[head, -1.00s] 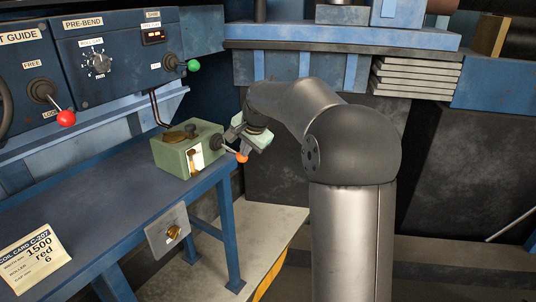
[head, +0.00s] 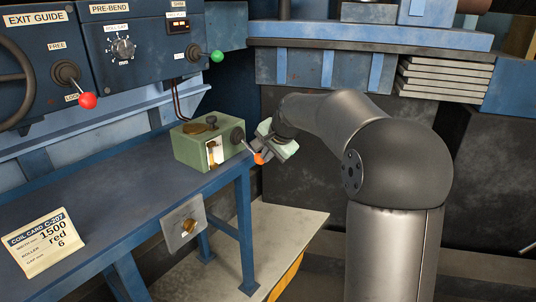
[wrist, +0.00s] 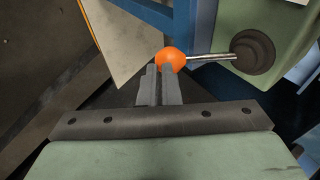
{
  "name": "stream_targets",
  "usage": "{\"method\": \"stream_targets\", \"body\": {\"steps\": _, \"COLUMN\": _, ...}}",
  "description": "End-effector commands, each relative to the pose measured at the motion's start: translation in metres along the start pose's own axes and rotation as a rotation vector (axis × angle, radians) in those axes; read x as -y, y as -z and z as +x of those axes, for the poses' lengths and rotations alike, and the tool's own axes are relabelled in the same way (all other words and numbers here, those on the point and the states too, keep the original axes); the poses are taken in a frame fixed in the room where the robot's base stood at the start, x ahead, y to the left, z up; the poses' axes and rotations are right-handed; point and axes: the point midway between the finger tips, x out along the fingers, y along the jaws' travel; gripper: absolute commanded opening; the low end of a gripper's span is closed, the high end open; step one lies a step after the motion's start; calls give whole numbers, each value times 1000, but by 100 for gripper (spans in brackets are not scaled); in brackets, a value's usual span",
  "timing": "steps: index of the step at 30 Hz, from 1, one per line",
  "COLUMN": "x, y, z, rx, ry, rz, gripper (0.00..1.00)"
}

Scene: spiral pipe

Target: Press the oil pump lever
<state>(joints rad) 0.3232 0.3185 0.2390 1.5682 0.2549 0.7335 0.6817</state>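The oil pump is a green box (head: 195,155) on the blue bench in the head view. Its lever, a thin metal rod with an orange ball knob (head: 258,158), sticks out from the right side and slopes down. In the wrist view the rod (wrist: 210,57) runs from a round dark pivot on the green housing to the orange knob (wrist: 171,57). My gripper (head: 257,151) is at the knob. In the wrist view its fingers (wrist: 160,72) are close together with only a narrow gap. Their tips overlap the knob's near edge; the knob is not between them.
The blue bench (head: 110,195) carries a coil card (head: 42,242) at the left. A control panel (head: 118,50) with a red-knobbed lever (head: 87,100) and a green-knobbed lever (head: 216,56) stands behind. A pale plate (head: 285,232) lies low, right of the bench.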

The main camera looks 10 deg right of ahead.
Motion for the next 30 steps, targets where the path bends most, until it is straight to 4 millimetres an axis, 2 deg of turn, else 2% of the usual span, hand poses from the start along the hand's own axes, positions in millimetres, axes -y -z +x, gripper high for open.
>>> {"method": "stream_targets", "body": {"steps": 1, "x": -5, "y": -5, "z": 7, "rx": 15, "ry": -12, "rz": 0, "gripper": 0}}
{"method": "stream_targets", "body": {"steps": 5, "x": -5, "y": -5, "z": 7, "rx": 16, "ry": -13, "rz": 0, "gripper": 0}}
{"method": "stream_targets", "body": {"steps": 10, "x": -4, "y": -6, "z": -2, "rx": 15, "ry": -11, "rz": 0, "gripper": 0}}
{"method": "stream_targets", "body": {"steps": 16, "x": -1, "y": -7, "z": -42, "rx": 5, "ry": -1, "rz": -4, "gripper": 0}}
{"method": "stream_targets", "body": {"steps": 24, "x": -14, "y": -6, "z": -102, "rx": 0, "ry": 2, "rz": -3, "gripper": 0}}
{"method": "stream_targets", "body": {"steps": 30, "x": -19, "y": -5, "z": -129, "rx": 1, "ry": 3, "rz": -2, "gripper": 0}}
